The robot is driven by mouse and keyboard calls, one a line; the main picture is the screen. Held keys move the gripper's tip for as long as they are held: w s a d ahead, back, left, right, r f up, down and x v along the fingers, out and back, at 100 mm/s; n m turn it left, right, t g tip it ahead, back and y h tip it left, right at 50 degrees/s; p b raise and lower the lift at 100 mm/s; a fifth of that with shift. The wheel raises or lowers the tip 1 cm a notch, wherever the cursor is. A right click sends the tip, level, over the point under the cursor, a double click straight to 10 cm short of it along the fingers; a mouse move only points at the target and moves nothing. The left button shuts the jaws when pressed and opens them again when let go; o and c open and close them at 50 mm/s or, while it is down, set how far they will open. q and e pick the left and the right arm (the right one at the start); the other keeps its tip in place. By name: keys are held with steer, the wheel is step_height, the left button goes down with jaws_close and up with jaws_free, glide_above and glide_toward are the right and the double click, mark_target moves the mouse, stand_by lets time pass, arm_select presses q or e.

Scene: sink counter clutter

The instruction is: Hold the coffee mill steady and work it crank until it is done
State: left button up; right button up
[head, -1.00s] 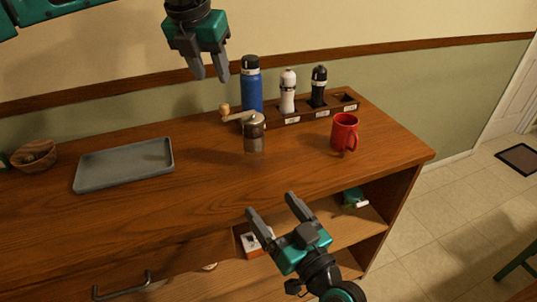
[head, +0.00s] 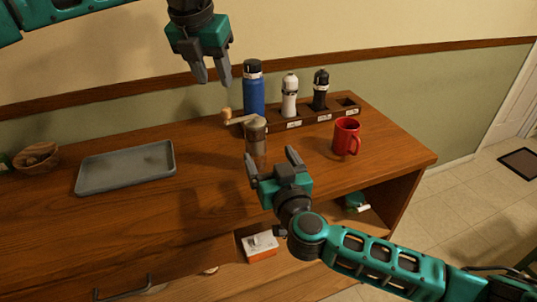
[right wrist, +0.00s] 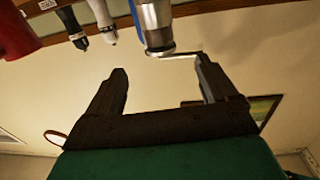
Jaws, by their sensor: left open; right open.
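The coffee mill (head: 255,145) stands upright on the wooden counter, with a metal top and a darker see-through lower body. Its crank (head: 240,119) points left and ends in a pale wooden knob (head: 226,113). My right gripper (head: 269,158) is open and empty just in front of the mill, apart from it as far as I can tell. In the right wrist view, which looks upside down, the mill (right wrist: 157,36) shows beyond and between the open fingers. My left gripper (head: 213,80) is open and empty, high above the counter, up and left of the mill.
A blue bottle (head: 253,92) stands behind the mill. A wooden rack (head: 315,118) holds a white shaker (head: 290,98) and a black shaker (head: 321,92). A red mug (head: 346,138) stands to the right. A grey tray (head: 125,168) and wooden bowl (head: 36,158) lie left.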

mark_target(258, 134)
steer(key=x, duration=1.3)
steer(key=shift+c, duration=0.2)
